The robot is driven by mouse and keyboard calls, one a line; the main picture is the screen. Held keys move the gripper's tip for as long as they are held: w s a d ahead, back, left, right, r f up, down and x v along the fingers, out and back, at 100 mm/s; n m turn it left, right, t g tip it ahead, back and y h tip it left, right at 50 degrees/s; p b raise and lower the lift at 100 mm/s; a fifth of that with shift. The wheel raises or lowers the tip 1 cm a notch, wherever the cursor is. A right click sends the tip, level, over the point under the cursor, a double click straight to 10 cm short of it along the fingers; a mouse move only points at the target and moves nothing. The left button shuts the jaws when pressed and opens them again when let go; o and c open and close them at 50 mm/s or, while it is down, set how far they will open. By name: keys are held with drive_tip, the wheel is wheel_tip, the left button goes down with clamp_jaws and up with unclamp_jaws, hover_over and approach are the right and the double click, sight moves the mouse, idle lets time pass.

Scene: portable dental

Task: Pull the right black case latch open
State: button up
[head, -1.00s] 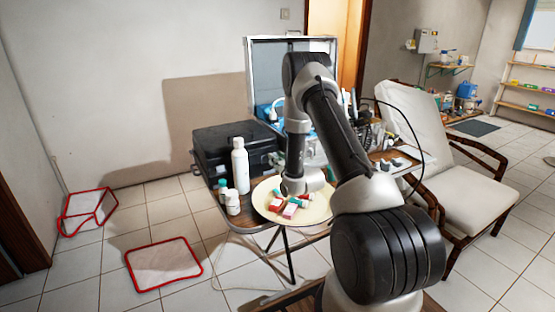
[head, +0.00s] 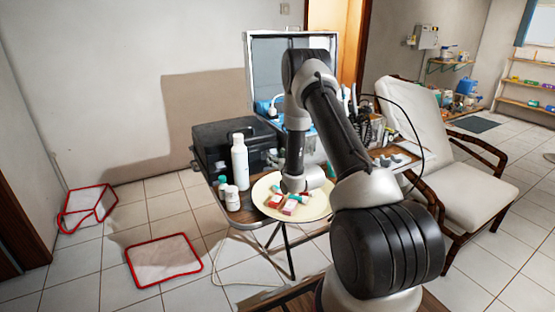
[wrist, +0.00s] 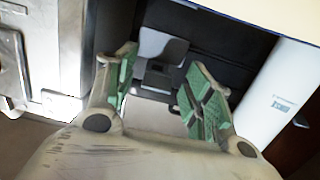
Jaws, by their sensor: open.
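The black case (head: 218,137) lies closed on the table, left of my arm in the head view. In the wrist view its dark front (wrist: 215,45) fills the top middle. A grey latch with a black middle part (wrist: 160,76) is on that front, between my fingers. My gripper (wrist: 160,78) is open, its green-padded fingers on either side of the latch. I cannot tell whether either pad touches it. In the head view the fingers are hidden by my own wrist.
A white bottle (head: 240,165) stands before the case, and its body (wrist: 272,95) is close to my right finger in the wrist view. A round tray (head: 318,212) with small boxes is below my wrist. An open metal case (head: 260,80) stands behind.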

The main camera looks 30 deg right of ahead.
drive_tip(key=s+r, duration=0.1)
drive_tip(key=s, duration=1.1)
drive_tip(key=shift+d+r, duration=0.2)
drive_tip(key=shift+r, duration=0.05)
drive_tip(key=s+a+r+g+h, duration=0.1)
drive_tip(key=s+a+r+g, duration=0.15)
drive_tip(key=r, duration=0.65)
drive_tip(key=s+a+r+g+h, duration=0.1)
drive_tip(key=r+g, duration=0.2)
drive_tip(key=r, duration=0.6)
drive_tip(key=s+a+r+g, duration=0.2)
drive_tip(key=s+r, duration=0.1)
drive_tip(key=s, duration=0.7)
drive_tip(key=s+a+r+g+y, duration=0.1)
drive_tip(key=s+a+r+g, duration=0.1)
drive_tip(key=s, duration=0.9)
drive_tip(key=s+a+r+g, duration=0.2)
drive_tip(key=s+a+r, duration=0.1)
drive_tip(key=s, duration=0.8)
drive_tip(key=shift+r+g, duration=0.35)
drive_tip(key=shift+r, duration=0.4)
